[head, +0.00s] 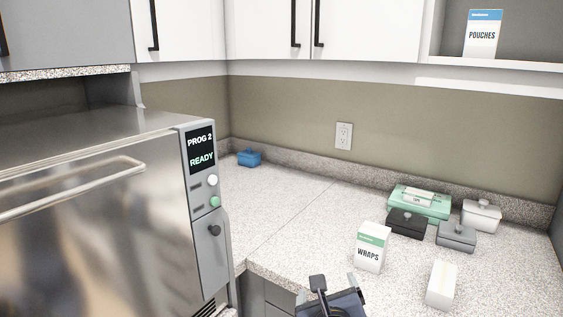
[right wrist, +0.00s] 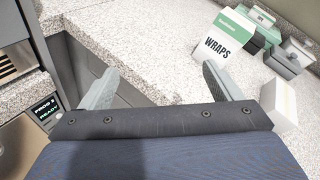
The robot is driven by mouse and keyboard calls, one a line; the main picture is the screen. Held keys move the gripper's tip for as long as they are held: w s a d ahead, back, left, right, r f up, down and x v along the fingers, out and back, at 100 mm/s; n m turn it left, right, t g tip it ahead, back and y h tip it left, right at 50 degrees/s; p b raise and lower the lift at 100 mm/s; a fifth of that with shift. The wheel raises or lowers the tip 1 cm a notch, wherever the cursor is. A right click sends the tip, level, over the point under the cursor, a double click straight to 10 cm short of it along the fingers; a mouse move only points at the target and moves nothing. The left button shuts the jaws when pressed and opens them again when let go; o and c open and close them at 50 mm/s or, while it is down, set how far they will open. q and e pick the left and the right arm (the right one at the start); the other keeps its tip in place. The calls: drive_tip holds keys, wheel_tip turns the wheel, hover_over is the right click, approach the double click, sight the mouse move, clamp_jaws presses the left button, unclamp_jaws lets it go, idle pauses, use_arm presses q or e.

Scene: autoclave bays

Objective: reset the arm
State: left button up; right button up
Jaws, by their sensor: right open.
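My right gripper (head: 330,292) is at the bottom of the head view, at the front edge of the counter. In the right wrist view, my right gripper (right wrist: 160,76) has its two grey fingers spread wide with nothing between them. The left finger shows over the dark gap by the cabinet, the right one over the speckled counter. My left gripper is not in view.
A steel autoclave (head: 80,220) reading "PROG 2 READY" stands left. On the counter (head: 300,215) are a WRAPS box (head: 371,248), a white box (head: 441,285), a green tray (head: 435,204), several lidded boxes and a blue box (head: 249,157). The counter's middle is clear.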

drive_tip(key=s+d+r+n+g+y+p, duration=0.4)
drive_tip(key=s+n+y, duration=0.3)
drive_tip(key=n, duration=0.9)
drive_tip(key=s+d+f+n+g+h, duration=0.1)
drive_tip(key=s+d+f+n+g, duration=0.1)
drive_tip(key=s+d+n, duration=0.2)
drive_tip(key=s+d+f+n+g+h+p, duration=0.1)
drive_tip(key=s+d+f+n+g, duration=0.1)
drive_tip(key=s+n, duration=0.8)
drive_tip(key=s+d+g, duration=0.1)
drive_tip(key=s, duration=0.1)
drive_tip(key=shift+s+d+f+n, duration=0.3)
drive_tip(key=shift+d+f, duration=0.05)
